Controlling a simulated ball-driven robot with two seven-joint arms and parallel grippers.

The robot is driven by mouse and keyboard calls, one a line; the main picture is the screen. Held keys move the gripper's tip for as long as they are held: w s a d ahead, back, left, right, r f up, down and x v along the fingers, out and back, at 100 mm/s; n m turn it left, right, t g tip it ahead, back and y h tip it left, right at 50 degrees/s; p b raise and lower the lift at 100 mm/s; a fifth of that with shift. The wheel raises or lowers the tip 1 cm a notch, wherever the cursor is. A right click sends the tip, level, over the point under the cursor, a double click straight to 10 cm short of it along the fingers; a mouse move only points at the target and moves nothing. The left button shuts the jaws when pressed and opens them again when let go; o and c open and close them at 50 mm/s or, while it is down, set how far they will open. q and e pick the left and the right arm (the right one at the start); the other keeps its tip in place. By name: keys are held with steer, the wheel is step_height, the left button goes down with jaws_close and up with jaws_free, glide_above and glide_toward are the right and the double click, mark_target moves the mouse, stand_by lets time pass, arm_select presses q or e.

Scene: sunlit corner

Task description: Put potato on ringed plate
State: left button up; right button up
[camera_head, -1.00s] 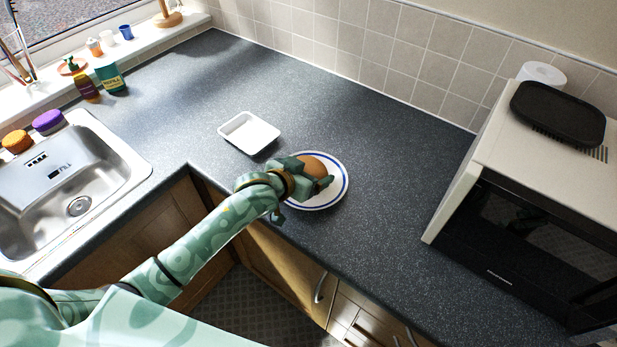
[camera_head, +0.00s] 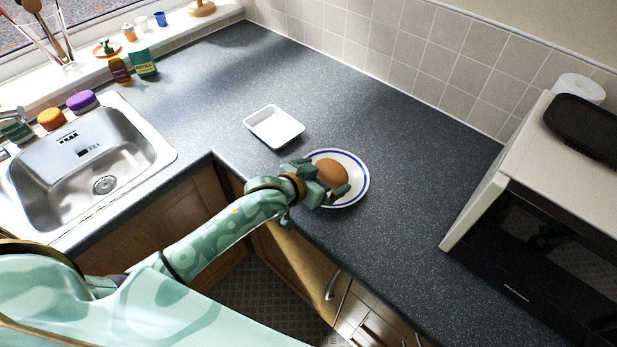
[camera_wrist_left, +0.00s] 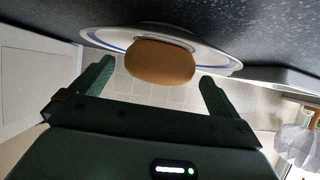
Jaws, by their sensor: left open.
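The brown potato (camera_head: 331,172) rests on the white plate with a blue ring (camera_head: 358,184), near the counter's front edge. My left gripper (camera_head: 325,192) is open beside the potato, on its near side, and partly covers the plate's near left rim. In the left wrist view the potato (camera_wrist_left: 160,62) lies on the ringed plate (camera_wrist_left: 215,57), ahead of and between the open fingers of the left gripper (camera_wrist_left: 158,85). A gap shows between the potato and each finger there. My right gripper is not in view.
A white tray (camera_head: 274,127) sits on the counter behind the plate. A sink (camera_head: 90,150) is at the left, and a microwave (camera_head: 550,210) stands at the right. The counter (camera_head: 400,150) is clear between plate and microwave.

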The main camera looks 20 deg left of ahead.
arm_select(q)
steer(key=p+v, duration=0.1)
steer(key=v, duration=0.7)
steer(key=shift+s+r+p, duration=0.25)
steer(key=shift+s+p, duration=0.1)
steer(key=shift+a, duration=0.1)
